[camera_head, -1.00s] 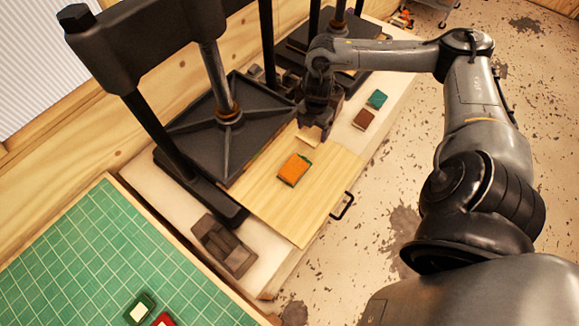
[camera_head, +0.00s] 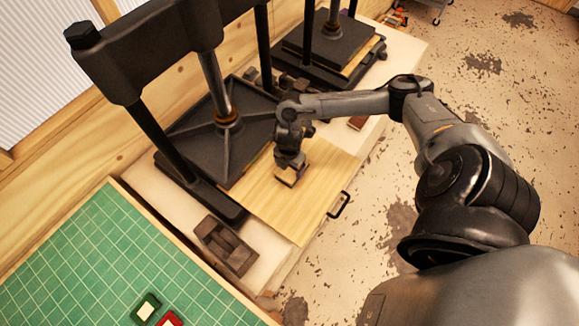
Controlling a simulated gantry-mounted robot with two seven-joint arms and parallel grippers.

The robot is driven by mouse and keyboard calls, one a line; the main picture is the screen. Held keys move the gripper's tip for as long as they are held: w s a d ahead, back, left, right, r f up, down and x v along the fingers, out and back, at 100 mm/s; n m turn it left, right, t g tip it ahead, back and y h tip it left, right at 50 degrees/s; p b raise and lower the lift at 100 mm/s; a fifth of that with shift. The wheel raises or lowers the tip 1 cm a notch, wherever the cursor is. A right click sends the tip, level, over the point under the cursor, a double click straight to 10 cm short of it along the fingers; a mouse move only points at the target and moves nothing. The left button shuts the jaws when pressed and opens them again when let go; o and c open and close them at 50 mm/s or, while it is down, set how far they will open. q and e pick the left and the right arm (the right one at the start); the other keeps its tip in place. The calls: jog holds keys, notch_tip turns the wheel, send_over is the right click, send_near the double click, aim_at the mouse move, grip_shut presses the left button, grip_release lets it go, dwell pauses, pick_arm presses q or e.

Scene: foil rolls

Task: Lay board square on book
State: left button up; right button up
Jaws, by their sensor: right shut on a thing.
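The orange-covered book is hidden behind the gripper and the board. I cannot tell whether the board touches the book or how square it is to it. My left gripper is not in view.
The front press (camera_head: 225,125) stands close on the left, and another press (camera_head: 325,50) stands behind. A dark block tray (camera_head: 225,245) sits near the bench front. A green mat (camera_head: 75,260) lies lower left.

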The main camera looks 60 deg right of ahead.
jog(key=shift+f, duration=0.45)
jog(key=shift+f, duration=0.15)
jog(key=o, duration=0.9)
